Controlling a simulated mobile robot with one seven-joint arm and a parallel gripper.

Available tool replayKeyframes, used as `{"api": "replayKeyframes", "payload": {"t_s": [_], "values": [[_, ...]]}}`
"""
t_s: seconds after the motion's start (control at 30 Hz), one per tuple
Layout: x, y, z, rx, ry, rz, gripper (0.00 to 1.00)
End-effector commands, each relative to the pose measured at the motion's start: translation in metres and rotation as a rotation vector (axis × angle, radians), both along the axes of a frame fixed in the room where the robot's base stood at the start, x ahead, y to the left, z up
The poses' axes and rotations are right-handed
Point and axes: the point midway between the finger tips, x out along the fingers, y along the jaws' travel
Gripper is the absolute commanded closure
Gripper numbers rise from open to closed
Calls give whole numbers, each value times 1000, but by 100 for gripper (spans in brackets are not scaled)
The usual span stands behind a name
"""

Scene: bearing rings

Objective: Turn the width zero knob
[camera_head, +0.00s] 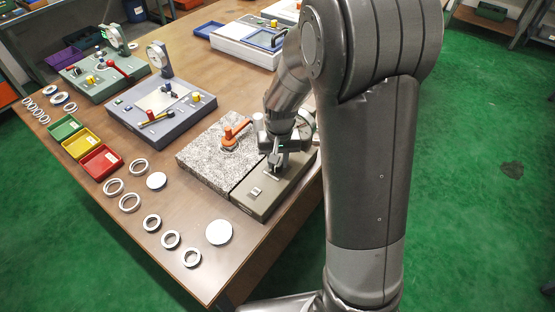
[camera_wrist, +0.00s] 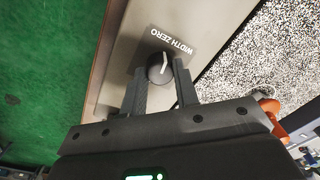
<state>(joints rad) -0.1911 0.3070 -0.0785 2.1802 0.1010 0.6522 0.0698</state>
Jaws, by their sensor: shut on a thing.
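The width zero knob (camera_wrist: 159,67) is a dark round knob with a light pointer line. It sits on a grey-beige instrument face beside a dark label (camera_wrist: 171,42) reading "WIDTH ZERO". My gripper (camera_wrist: 160,75) has a finger on each side of the knob and is shut on it. In the head view my gripper (camera_head: 276,164) reaches down onto the grey-beige instrument box (camera_head: 255,200) at the table's right edge. The knob is hidden there behind my gripper.
A speckled granite block (camera_head: 208,160) with an orange-handled part (camera_head: 235,132) adjoins the instrument box. Several metal rings and discs (camera_head: 218,232) lie on the table (camera_head: 130,235) at the front. Coloured bins (camera_head: 101,161) and other gauges (camera_head: 160,105) stand farther left.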

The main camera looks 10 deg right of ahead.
Motion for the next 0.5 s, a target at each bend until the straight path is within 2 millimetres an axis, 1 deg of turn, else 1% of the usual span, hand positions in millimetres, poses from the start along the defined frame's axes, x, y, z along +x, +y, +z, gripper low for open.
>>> {"api": "replayKeyframes", "payload": {"t_s": [0.2,0.5], "values": [[0,1,1,1,-1,-179,95],[0,1,1,1,-1,-349,95]]}}
